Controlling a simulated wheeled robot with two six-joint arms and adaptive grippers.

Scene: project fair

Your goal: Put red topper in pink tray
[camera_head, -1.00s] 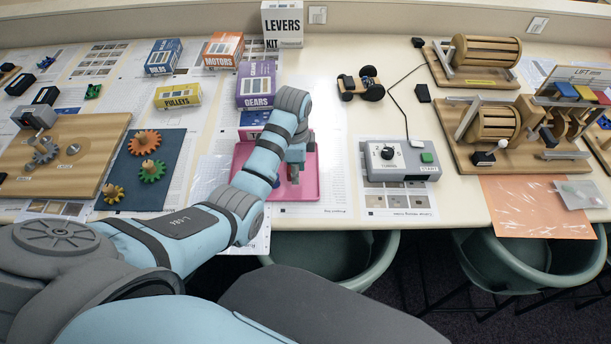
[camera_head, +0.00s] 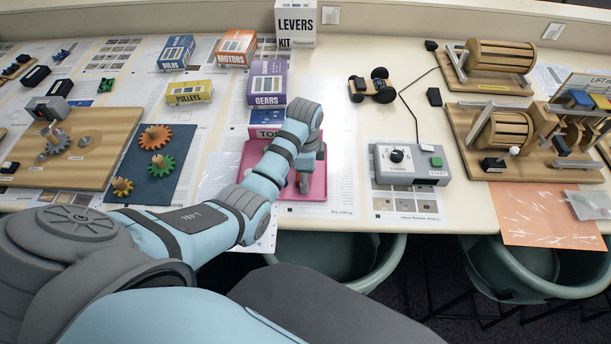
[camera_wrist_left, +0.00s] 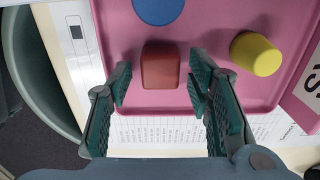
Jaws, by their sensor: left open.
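The pink tray (camera_head: 318,186) lies near the table's front edge, partly hidden by my left arm in the head view. In the left wrist view, the red topper (camera_wrist_left: 160,66), a small block with rounded edges, appears inside the pink tray (camera_wrist_left: 112,22). My left gripper (camera_wrist_left: 161,92) is open over the tray's near edge; the red topper shows between and just beyond its fingertips, with a gap on both sides. In the head view, my left gripper (camera_head: 304,184) is small and over the tray. My right gripper is not in view.
A blue round piece (camera_wrist_left: 158,8) and a yellow cylinder (camera_wrist_left: 256,54) are also in the tray, the yellow one near the right finger. Behind the tray stands the purple gears box (camera_head: 267,85). A grey control box (camera_head: 411,164) stands to the right. Green chairs (camera_head: 345,262) are below the edge.

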